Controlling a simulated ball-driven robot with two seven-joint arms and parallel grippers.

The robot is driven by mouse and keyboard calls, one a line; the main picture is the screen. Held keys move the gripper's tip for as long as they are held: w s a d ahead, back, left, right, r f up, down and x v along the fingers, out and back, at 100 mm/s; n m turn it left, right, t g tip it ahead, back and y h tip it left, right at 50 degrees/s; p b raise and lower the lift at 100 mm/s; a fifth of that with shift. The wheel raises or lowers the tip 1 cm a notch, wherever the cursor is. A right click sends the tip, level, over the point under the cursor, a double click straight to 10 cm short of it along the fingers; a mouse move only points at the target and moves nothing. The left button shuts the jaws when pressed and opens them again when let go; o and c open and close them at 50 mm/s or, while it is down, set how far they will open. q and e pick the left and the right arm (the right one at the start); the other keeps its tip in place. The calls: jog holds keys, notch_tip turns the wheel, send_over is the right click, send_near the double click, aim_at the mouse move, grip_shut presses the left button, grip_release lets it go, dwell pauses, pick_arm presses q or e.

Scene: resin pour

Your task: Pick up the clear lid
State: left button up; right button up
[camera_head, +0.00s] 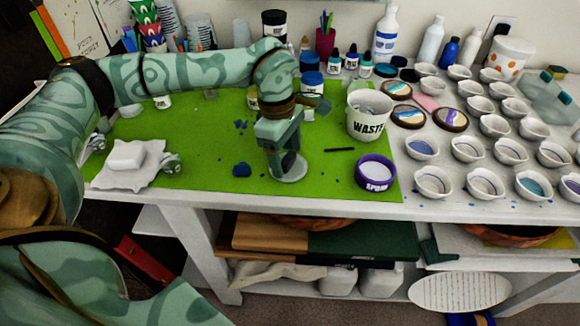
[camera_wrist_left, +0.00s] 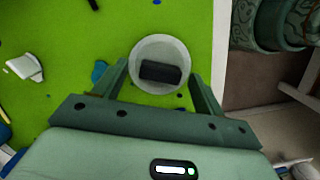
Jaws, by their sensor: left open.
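The clear lid (camera_head: 291,174) is a round, see-through disc lying on the green mat near the table's front edge. It also shows in the left wrist view (camera_wrist_left: 174,49), with a dark block-like shape at its middle that I cannot identify. My left gripper (camera_head: 286,166) points down over the lid and hides part of it. In the left wrist view its two fingers (camera_wrist_left: 159,72) are apart, one on each side of the lid. It is open and holds nothing; I cannot tell whether the fingers touch the lid. My right gripper is not in view.
A purple-rimmed tub (camera_head: 376,173) stands right of the lid, with a white WASTE bucket (camera_head: 368,122) behind. A dark stick (camera_head: 339,150) and blue bits (camera_head: 242,170) lie nearby. A white cloth (camera_head: 130,171) lies left. Several small bowls (camera_head: 433,182) fill the right side.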

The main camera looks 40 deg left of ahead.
pick_arm(q)
jog(key=shift+f, duration=0.45)
jog(key=shift+r, duration=0.1)
jog(key=c, duration=1.1)
jog(key=shift+o, duration=0.2)
jog(key=shift+r, duration=0.1)
